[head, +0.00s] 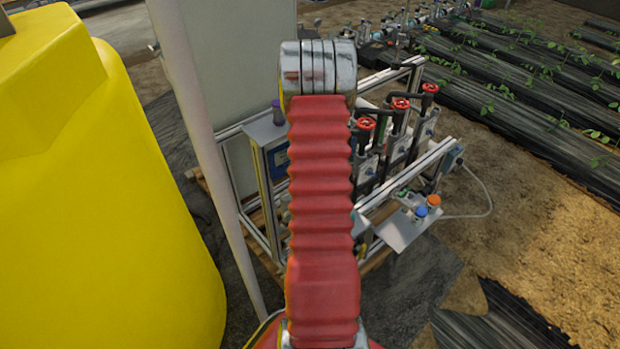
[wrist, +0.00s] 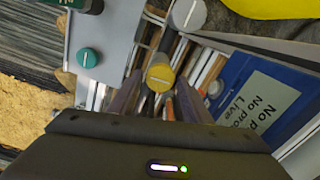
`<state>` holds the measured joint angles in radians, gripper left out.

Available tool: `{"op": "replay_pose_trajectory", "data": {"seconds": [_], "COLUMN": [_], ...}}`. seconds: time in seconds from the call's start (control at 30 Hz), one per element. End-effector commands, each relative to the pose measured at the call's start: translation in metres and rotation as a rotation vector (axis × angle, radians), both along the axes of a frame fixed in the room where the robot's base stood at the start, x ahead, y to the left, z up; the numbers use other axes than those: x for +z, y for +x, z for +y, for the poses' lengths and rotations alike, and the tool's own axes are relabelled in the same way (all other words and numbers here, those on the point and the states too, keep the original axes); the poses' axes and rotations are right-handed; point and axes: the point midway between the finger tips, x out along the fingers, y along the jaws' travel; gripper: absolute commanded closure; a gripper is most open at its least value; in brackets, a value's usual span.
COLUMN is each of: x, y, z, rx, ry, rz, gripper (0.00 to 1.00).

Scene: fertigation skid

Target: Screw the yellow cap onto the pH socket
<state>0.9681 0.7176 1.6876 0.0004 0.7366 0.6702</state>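The yellow cap (wrist: 160,78) is round with a pale ridge across its top. In the wrist view it sits between the tips of my gripper (wrist: 160,88), one dark purple-grey finger on each side, and the fingers appear closed on it. Open frame and pipes show behind the cap, and I see no plate directly around it. In the head view my red arm hides the gripper and the cap. I cannot make out which fitting is the pH socket.
A teal cap (wrist: 88,57) sits on a light plate, and a grey round cap (wrist: 188,14) is near the top. A blue sign panel (wrist: 255,100) is at right. In the head view, red-handled valves (head: 400,103) and orange (head: 433,200) and blue (head: 421,211) caps stand right of my arm.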

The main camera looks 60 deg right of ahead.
Motion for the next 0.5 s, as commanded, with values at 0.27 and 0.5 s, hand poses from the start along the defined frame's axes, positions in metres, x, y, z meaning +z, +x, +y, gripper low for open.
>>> {"op": "replay_pose_trajectory", "data": {"seconds": [0.27, 0.5], "x": [0.0007, 0.0083], "y": [0.0001, 0.0004], "z": [-0.0001, -0.0004], "rx": [0.001, 0.001], "ry": [0.0, -0.001], "rz": [0.0, -0.001], "gripper": [0.55, 0.55]}}
